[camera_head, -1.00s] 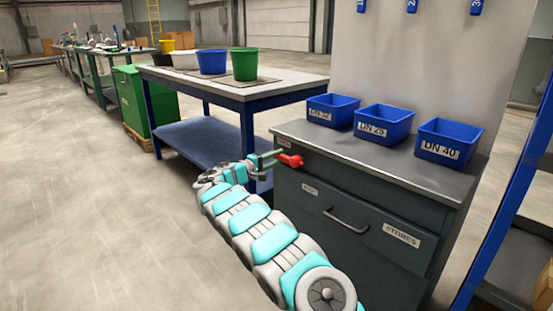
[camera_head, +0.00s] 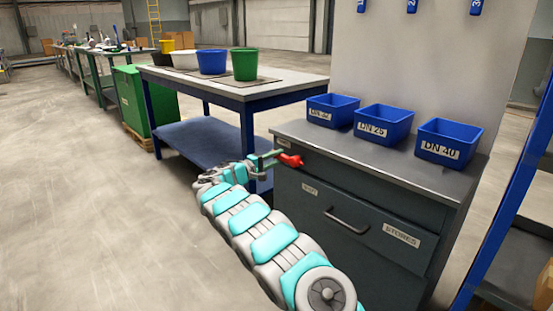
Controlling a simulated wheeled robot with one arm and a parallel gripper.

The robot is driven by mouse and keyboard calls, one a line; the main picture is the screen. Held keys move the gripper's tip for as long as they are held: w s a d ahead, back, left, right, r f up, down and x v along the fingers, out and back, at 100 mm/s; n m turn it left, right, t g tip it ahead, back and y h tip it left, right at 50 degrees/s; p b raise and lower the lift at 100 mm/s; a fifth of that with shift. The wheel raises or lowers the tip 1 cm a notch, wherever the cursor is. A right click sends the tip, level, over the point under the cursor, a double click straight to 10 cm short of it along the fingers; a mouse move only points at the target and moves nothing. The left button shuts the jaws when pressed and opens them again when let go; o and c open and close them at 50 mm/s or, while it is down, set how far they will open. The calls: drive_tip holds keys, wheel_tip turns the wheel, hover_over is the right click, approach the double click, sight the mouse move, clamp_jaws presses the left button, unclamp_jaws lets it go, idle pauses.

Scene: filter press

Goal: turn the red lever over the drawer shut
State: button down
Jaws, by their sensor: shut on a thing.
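The red lever (camera_head: 291,160) is on the upper left of the dark cabinet's front, above and to the left of the drawer (camera_head: 388,238). The lever points roughly sideways, its tip slightly lower at the right. My gripper (camera_head: 273,157) is at the lever's left end, shut on it. The fingertips are small here and partly hard to make out against the cabinet.
Blue bins (camera_head: 384,122) stand on the cabinet top (camera_head: 350,155). A workbench (camera_head: 225,90) with several buckets stands behind my gripper, its blue lower shelf close to my arm. A blue rack post (camera_head: 510,190) rises at the right. The floor at left is clear.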

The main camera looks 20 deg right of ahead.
drive_tip(key=shift+f, duration=0.2)
idle(0.4)
drive_tip(key=s+f+n, duration=0.1)
drive_tip(key=f+n, duration=0.1)
drive_tip(key=n, duration=0.2)
drive_tip(key=s+d+f+n+p, duration=0.1)
drive_tip(key=n, duration=0.3)
drive_tip(key=s+f+n+p, duration=0.1)
drive_tip(key=f+n, duration=0.1)
drive_tip(key=n, duration=0.2)
drive_tip(key=shift+s+d+f+n, duration=0.2)
drive_tip(key=shift+s+f+n, duration=0.1)
drive_tip(key=shift+s+n, duration=0.1)
drive_tip(key=shift+s+d+f+n+p, duration=0.15)
drive_tip(key=shift+s+n+p, duration=0.25)
drive_tip(key=shift+n, duration=0.45)
drive_tip(key=shift+s+d+f+n+p, duration=0.2)
drive_tip(key=shift+s+n+p, duration=0.25)
drive_tip(key=shift+n, duration=0.45)
drive_tip(key=shift+s+d+f+n+p, duration=0.2)
drive_tip(key=shift+s+n, duration=0.3)
drive_tip(key=shift+n, duration=0.35)
drive_tip(key=shift+r, duration=0.1)
drive_tip(key=c, duration=0.6)
unclamp_jaws()
drive_tip(key=shift+a, duration=0.1)
